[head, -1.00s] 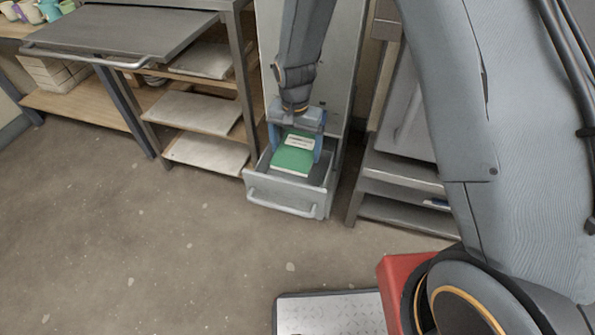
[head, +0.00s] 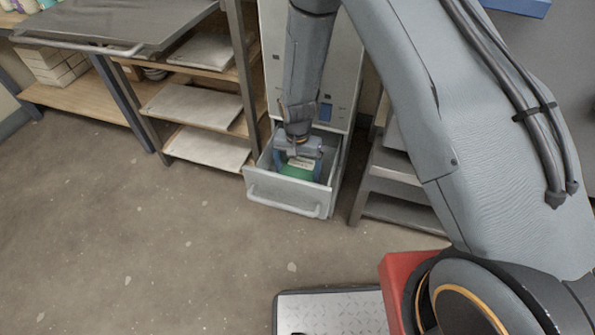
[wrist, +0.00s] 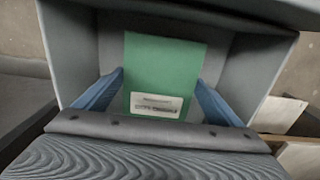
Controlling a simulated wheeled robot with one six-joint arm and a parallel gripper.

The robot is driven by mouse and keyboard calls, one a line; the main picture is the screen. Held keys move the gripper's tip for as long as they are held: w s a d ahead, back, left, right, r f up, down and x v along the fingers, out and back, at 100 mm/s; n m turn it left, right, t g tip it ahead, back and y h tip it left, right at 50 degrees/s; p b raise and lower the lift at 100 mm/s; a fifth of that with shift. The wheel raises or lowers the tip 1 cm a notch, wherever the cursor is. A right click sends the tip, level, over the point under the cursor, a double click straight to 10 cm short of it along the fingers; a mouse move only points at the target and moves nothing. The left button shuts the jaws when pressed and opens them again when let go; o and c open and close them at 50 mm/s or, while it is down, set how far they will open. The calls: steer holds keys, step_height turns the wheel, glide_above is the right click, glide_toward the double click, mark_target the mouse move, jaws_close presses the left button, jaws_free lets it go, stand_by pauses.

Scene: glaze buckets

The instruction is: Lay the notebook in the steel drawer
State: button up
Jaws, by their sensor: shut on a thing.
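The green notebook (head: 297,172) with a pale label is down inside the open steel drawer (head: 287,191). My gripper (head: 300,165) reaches down into the drawer from above, its blue fingers shut on the notebook's two sides. In the wrist view the notebook (wrist: 165,72) lies between the fingers of my gripper (wrist: 163,95), with the grey walls of the drawer (wrist: 262,62) around it. I cannot tell whether the notebook touches the drawer floor. My wrist hides part of the notebook in the head view.
The pale cabinet (head: 345,60) stands behind the drawer. Left is a rack with pale boards (head: 205,148) on its shelves. Right is a grey metal shelf unit (head: 390,185) close beside the drawer. The floor (head: 150,240) in front is clear.

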mark_target(297, 173)
steer(key=shift+f, duration=0.45)
steer(key=shift+f, duration=0.1)
steer(key=o, duration=1)
step_height(297, 173, up, 12)
steer(key=shift+p, duration=0.45)
